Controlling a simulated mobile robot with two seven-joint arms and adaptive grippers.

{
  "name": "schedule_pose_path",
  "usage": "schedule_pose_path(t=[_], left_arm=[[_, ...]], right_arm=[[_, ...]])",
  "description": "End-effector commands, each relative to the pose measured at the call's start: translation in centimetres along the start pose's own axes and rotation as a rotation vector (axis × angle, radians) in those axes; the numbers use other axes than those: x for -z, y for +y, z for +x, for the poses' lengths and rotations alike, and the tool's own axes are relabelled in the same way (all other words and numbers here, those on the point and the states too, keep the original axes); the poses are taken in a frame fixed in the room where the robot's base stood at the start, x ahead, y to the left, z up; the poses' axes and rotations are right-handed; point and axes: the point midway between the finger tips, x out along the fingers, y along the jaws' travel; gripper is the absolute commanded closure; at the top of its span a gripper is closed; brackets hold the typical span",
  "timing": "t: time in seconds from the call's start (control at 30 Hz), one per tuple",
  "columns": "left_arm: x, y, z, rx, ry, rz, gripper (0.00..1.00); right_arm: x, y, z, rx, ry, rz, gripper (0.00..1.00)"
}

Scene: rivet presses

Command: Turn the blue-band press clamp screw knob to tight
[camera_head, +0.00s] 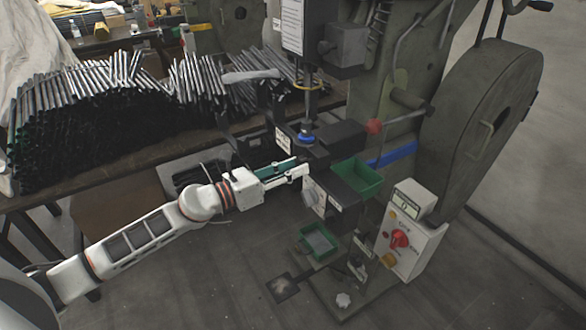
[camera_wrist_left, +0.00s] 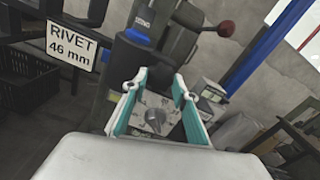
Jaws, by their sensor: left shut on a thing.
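The blue-band press (camera_head: 357,100) stands right of centre with a blue band (camera_head: 392,155) across its frame. My left gripper (camera_head: 304,171) reaches in from the left at the front of the press. It is shut on the clamp screw knob, which is mostly hidden between the fingertips. The wrist view shows the two teal-padded fingers (camera_wrist_left: 160,77) apart, with the dark press head beyond. A grey pointer knob (camera_wrist_left: 156,118) on a light plate shows between the fingers, and below the gripper in the head view (camera_head: 311,194). My right gripper is not in view.
Green trays (camera_head: 357,178) (camera_head: 319,242) sit right of and below the gripper. A control box (camera_head: 408,228) with a red switch stands at the right. A "RIVET 46 mm" sign (camera_wrist_left: 72,46) is close by. A bench with metal rods (camera_head: 90,110) lies left.

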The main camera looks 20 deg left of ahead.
Motion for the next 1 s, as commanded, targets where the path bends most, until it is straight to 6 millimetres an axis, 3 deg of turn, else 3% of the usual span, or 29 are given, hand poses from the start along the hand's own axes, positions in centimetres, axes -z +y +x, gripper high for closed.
schedule_pose_path(t=[0.4,0.43,0.47,0.5,0.83,1.0], left_arm=[[0.0,0.0,0.0,0.0,0.001,0.009,0.93],[0.0,0.0,0.0,0.0,0.001,0.009,0.64],[0.0,0.0,0.0,0.0,0.001,0.009,0.56],[0.0,0.0,0.0,0.0,0.001,0.009,0.55],[0.0,0.0,-0.1,0.0,0.0,0.007,0.55],[0.1,0.1,-1.3,-0.002,0.002,0.005,0.55]], right_arm=[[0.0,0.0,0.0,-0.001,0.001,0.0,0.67],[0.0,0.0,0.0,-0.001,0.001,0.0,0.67],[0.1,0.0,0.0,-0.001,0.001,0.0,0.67],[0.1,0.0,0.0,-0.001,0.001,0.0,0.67],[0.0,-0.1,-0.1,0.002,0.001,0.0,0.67],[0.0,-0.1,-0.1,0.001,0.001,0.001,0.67]])
